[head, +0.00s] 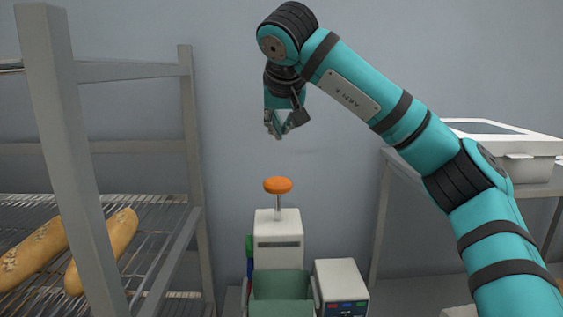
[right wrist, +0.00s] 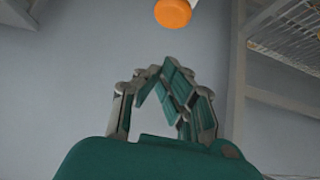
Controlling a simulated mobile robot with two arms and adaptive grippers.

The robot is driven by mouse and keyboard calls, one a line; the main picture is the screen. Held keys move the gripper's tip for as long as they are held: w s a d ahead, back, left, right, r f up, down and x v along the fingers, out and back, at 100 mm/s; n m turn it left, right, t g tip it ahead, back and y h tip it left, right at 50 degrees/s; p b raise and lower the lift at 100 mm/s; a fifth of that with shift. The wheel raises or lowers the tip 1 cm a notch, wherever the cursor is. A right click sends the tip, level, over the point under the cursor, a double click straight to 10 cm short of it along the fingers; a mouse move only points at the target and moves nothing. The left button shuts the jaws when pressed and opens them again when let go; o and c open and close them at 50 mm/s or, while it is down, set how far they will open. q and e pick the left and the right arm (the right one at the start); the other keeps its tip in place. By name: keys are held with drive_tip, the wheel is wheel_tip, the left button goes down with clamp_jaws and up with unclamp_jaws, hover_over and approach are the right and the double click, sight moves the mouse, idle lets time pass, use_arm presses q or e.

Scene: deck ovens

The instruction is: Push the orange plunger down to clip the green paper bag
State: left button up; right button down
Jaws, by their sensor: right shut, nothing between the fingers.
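The orange plunger (head: 278,185) tops a thin metal rod that stands up out of a pale clipping machine (head: 278,240). The plunger is raised. The green paper bag (head: 282,291) stands in front of the machine at the bottom of the head view. My right gripper (head: 276,134) hangs above the plunger, pointing down, with a clear gap between them. It is shut and empty. In the right wrist view the plunger (right wrist: 173,13) shows at the top edge, beyond the fingertips (right wrist: 160,75). My left gripper is not in view.
A metal rack (head: 187,150) with long bread loaves (head: 102,250) stands on the left. A small pale box with coloured buttons (head: 341,283) sits right of the bag. A table with a white container (head: 525,160) stands at the right.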

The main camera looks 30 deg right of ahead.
drive_tip(key=p, duration=0.3)
hover_over(281, 193)
drive_tip(key=w+d, duration=0.2)
drive_tip(key=w, duration=0.1)
drive_tip(key=f, duration=0.7)
drive_tip(key=shift+a+f, duration=0.15)
drive_tip(key=shift+a, duration=0.05)
wheel_tip(281, 193, down, 3)
drive_tip(key=shift+r+p, duration=0.2)
drive_tip(key=shift+p, duration=0.15)
drive_tip(key=shift+f, duration=0.65)
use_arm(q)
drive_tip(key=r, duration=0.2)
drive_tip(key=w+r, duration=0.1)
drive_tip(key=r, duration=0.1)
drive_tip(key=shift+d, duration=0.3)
use_arm(e)
drive_tip(key=shift+f, duration=0.15)
wheel_tip(281, 193, down, 7)
drive_tip(key=b, duration=0.3)
drive_tip(key=shift+r+b, duration=0.2)
drive_tip(key=shift+b, duration=0.1)
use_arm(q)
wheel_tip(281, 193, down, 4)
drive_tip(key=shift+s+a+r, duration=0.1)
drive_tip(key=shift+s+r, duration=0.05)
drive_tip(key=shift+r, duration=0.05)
use_arm(e)
drive_tip(key=shift+s+a, duration=0.1)
